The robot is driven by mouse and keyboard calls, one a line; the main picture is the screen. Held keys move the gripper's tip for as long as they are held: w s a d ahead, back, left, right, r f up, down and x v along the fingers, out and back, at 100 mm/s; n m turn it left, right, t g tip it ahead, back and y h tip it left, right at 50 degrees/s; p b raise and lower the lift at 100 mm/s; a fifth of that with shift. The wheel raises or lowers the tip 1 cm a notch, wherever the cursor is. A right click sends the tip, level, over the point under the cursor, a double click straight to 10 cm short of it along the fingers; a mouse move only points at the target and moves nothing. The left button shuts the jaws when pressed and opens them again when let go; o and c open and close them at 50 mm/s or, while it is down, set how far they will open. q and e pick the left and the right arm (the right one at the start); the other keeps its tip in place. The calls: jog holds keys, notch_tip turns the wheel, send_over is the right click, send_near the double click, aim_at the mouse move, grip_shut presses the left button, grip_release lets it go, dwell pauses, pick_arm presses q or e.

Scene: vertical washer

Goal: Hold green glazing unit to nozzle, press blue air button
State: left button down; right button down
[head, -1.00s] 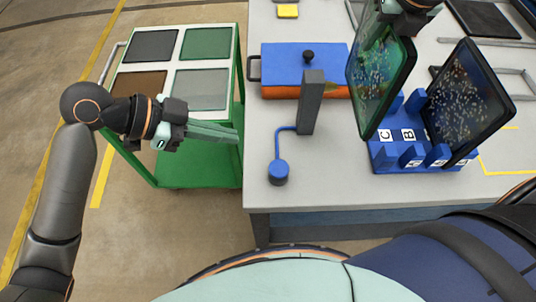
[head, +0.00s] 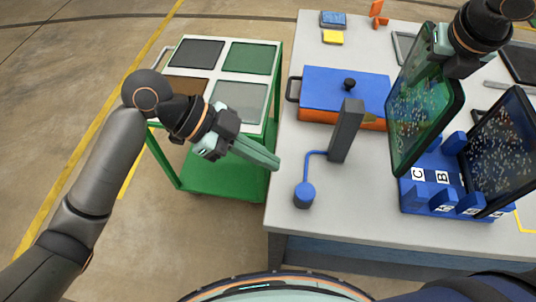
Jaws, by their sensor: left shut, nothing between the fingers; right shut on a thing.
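The green glazing unit (head: 424,110), a dark-framed green pane with pale specks, is held upright above the bench. My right gripper (head: 442,48) is shut on its upper edge. The blue air button (head: 304,192) is a round knob on the bench, joined to the post by a blue pipe. My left gripper (head: 275,164) is shut and empty, up and left of the button, apart from it in the picture.
A blue rack (head: 432,196) with lettered slots holds another dark speckled pane (head: 500,140). A blue-and-orange box (head: 340,88) with a black knob is behind the post. A green cart (head: 225,178) with several coloured panels stands left of the bench.

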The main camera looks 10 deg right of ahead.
aim_at(310, 192)
pick_arm(q)
jog(key=x, duration=0.3)
jog(key=f+x, duration=0.1)
jog(key=x, duration=0.2)
jog(key=a+x, duration=0.1)
jog(key=x, duration=0.2)
jog(key=shift+w+f, duration=0.15)
jog(key=shift+f, duration=0.2)
jog(key=shift+d+f, duration=0.1)
jog(key=shift+f, duration=0.5)
